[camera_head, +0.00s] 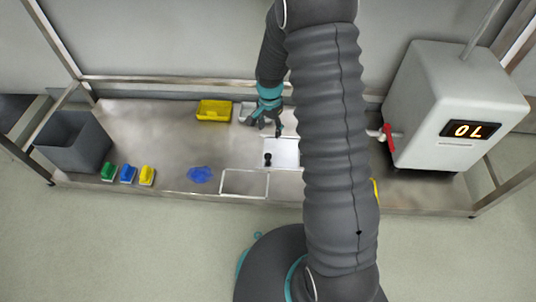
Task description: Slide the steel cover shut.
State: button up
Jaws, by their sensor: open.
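The steel cover (286,151) is a bright flat plate on the steel bench, with a small black knob (268,158) near its left edge. My arm hides its right part. A pale rectangular frame (244,183) lies in the bench top to the front left of the cover. I cannot tell whether it is an opening. My gripper (265,127) is open and empty, pointing down above the bench, just behind the cover and its knob. It seems apart from the knob.
A yellow tray (213,111) and a pale container (247,111) stand behind. A blue cloth (200,174) lies left of the frame. Green (108,172), blue (128,175) and yellow (147,176) brushes and a grey bin (74,142) are farther left. A white machine (450,105) with a red handle (388,137) stands right.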

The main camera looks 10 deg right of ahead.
aim_at(268, 155)
jog(key=w+f+m, duration=0.1)
jog(key=f, duration=0.5)
jog(key=w+f+m+b, duration=0.1)
jog(key=f, duration=0.5)
jog(key=f+b, duration=0.1)
jog(key=f, duration=0.6)
jog(key=shift+w+f+m, duration=0.1)
jog(key=shift+w+m, duration=0.3)
grip_shut()
